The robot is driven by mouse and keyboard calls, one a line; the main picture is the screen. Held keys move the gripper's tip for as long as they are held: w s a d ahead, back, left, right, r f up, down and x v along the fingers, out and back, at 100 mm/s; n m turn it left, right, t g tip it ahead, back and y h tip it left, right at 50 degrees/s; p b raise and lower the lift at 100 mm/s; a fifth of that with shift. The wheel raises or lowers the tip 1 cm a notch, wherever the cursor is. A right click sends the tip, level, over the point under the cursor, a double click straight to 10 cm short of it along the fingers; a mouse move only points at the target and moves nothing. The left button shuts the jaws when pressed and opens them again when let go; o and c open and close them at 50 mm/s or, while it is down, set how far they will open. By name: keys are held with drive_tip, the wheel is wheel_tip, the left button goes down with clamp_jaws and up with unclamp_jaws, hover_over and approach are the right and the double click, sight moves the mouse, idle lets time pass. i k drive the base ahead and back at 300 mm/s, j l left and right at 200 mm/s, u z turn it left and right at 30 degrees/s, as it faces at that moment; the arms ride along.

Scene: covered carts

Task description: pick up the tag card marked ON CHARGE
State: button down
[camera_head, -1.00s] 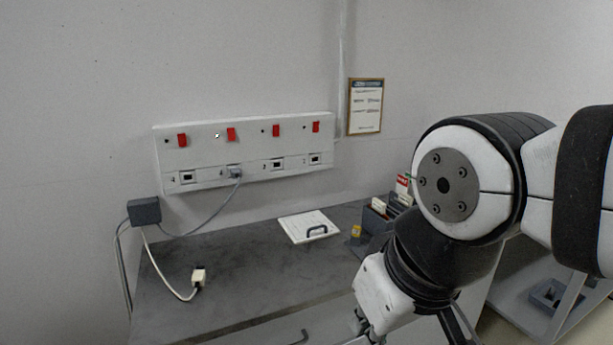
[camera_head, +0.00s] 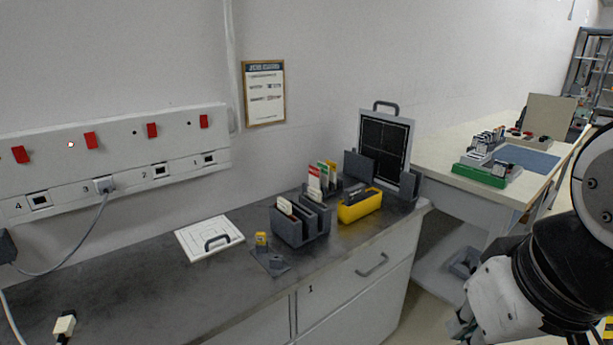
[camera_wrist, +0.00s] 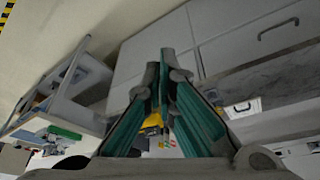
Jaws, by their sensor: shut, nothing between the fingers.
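Several tag cards stand upright in grey holders on the dark worktop: whitish cards (camera_head: 285,206) in the front slotted rack (camera_head: 290,229), and red, green and yellow-topped cards (camera_head: 314,175) behind it. Their lettering is too small to read, so I cannot tell which one is marked ON CHARGE. My gripper (camera_head: 462,328) is low at the right, in front of the cabinet and well apart from the cards. In the wrist view its green-lined fingers (camera_wrist: 166,75) are together and empty.
A yellow bin (camera_head: 360,206) and a framed dark panel (camera_head: 384,143) stand right of the rack. A white handled plate (camera_head: 209,238) lies to its left. A socket panel (camera_head: 120,150) is on the wall. A second bench (camera_head: 450,152) stands at the right.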

sight(333, 166)
drive_tip(key=i+l+u, duration=0.15)
drive_tip(key=i+l, duration=0.15)
drive_tip(key=i+l+u, duration=0.3)
drive_tip(key=i+l, duration=0.2)
drive_tip(key=l, duration=0.2)
drive_tip(key=i+l+u, duration=0.1)
drive_tip(key=i+l, duration=0.15)
drive_tip(key=l, duration=0.15)
drive_tip(key=i+l+u, duration=0.15)
drive_tip(key=l, duration=0.3)
drive_tip(key=i+l+u, duration=0.15)
drive_tip(key=l, duration=0.25)
drive_tip(key=i+l+u, duration=0.15)
drive_tip(key=l, duration=0.35)
drive_tip(key=i+l+u, duration=0.15)
drive_tip(key=l, duration=0.35)
drive_tip(key=i, duration=0.1)
